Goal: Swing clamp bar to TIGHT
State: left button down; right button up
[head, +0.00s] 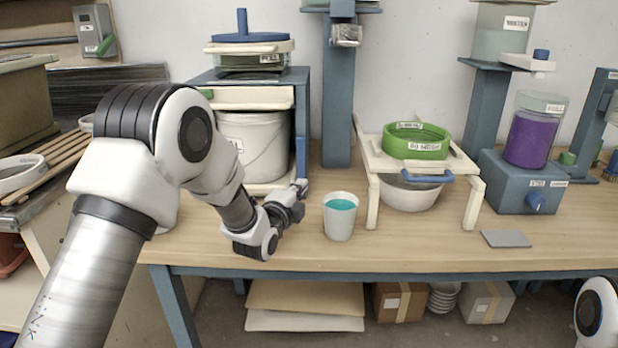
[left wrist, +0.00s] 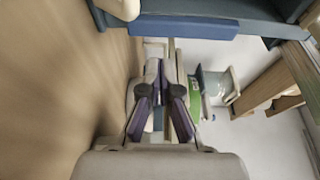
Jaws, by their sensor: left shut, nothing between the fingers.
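A blue frame holds a white bucket (head: 266,150) on the bench, left of centre in the head view. A cream bar (head: 252,97) crosses the front of this frame above the bucket, with a green piece at its left end. It may be the clamp bar; I read no TIGHT mark. My left gripper (head: 298,190) is shut and empty at the frame's lower right front, below the bar and apart from it. Its closed fingers also show in the left wrist view (left wrist: 164,100). The bucket's lower left is hidden by my left arm. My right gripper is out of view.
A cup of teal glaze (head: 340,216) stands close to the right of my left gripper. Farther right are a cream stand (head: 473,205) with a green sieve (head: 416,141), a grey plate (head: 506,238) and a purple-filled jar (head: 533,135). The front bench strip is mostly clear.

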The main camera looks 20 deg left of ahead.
aim_at(301, 162)
pick_arm(q)
jog(key=w, duration=0.6)
jog(key=shift+d, duration=0.15)
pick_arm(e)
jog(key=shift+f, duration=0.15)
pick_arm(q)
jog(key=shift+s, duration=0.1)
